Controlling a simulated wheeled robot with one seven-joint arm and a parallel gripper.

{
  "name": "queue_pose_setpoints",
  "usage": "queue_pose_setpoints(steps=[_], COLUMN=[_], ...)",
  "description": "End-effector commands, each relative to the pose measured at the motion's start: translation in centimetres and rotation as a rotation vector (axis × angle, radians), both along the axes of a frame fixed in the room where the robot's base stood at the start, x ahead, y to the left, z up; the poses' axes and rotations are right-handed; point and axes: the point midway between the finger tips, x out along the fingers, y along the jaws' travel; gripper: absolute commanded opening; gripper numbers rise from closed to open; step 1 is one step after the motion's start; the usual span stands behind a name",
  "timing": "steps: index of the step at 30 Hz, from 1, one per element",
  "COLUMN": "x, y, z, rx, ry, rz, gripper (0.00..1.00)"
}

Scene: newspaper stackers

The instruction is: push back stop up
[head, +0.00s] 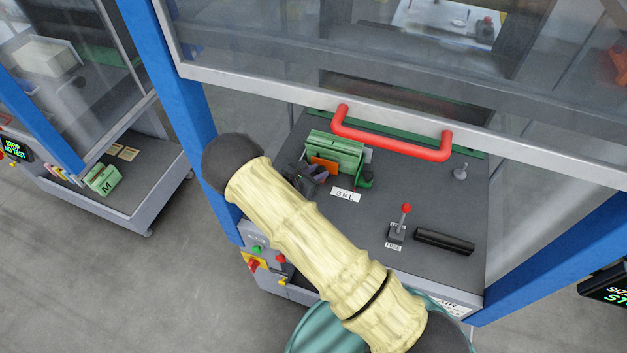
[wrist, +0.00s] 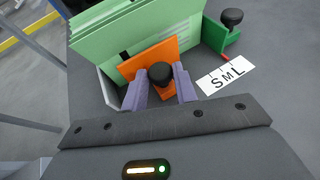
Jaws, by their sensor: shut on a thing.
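The back stop is an orange plate (wrist: 150,55) with a black knob (wrist: 161,72), standing in front of the green stack. It also shows in the head view (head: 323,165), partly hidden by my arm. My gripper (wrist: 160,80) has two purple fingers, one on each side of the knob, and is shut on it. In the head view my gripper (head: 312,173) is a small dark and purple shape, mostly hidden. The green stack (wrist: 135,32) stands upright directly behind the orange plate; it shows in the head view too (head: 336,149).
Right of the stack is a green bracket (wrist: 219,39) with a black knob, and a white S M L label (wrist: 225,75). A red-knobbed lever (head: 404,218) and a black bar (head: 444,241) sit farther right. A red handle (head: 390,140) on the raised clear guard hangs over the deck.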

Motion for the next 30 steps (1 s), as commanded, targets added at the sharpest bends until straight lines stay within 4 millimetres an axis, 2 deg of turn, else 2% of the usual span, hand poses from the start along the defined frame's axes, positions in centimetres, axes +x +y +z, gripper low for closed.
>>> queue_pose_setpoints(steps=[4, 5, 8, 20, 23, 30], x=[-0.1, -0.1, -0.1, -0.5, -1.2, -4.3], y=[0.1, 0.1, 0.1, 0.5, 1.2, 4.0], z=[0.0, 0.0, 0.0, 0.2, 0.6, 2.2], rx=[0.000, 0.000, 0.000, 0.001, -0.001, 0.001], ry=[0.002, 0.002, 0.002, 0.001, 0.000, 0.000], rz=[0.002, 0.002, 0.002, 0.002, 0.004, 0.005], gripper=[0.00, 0.30, 0.49, 0.49, 0.49, 0.49])
